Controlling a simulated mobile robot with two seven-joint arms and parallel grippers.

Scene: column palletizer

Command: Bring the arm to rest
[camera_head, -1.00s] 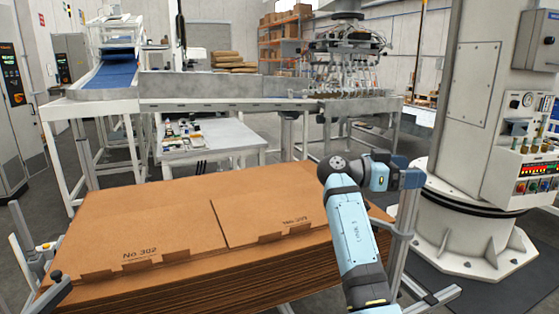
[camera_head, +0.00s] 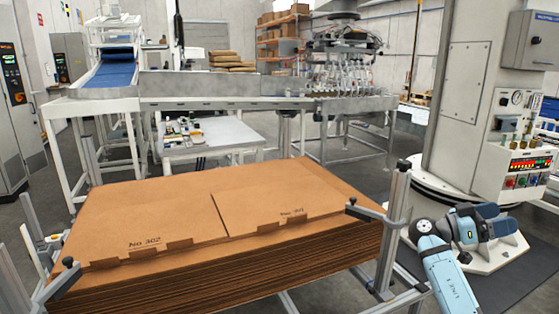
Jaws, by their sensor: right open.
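My right arm comes in at the lower right, light blue with grey joints. My right gripper (camera_head: 494,219) is at its end, with dark blue-grey fingers pointing right. It is open, and I see nothing held in it. It shows in front of the white column base, right of the cardboard stack and apart from it. My left gripper is not in view.
A tall stack of flat brown cardboard (camera_head: 150,205) fills the lower middle, between metal corner posts (camera_head: 393,230). The white column with a control panel (camera_head: 531,178) stands at the right. A conveyor frame (camera_head: 240,103) and a small worktable (camera_head: 225,138) are behind.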

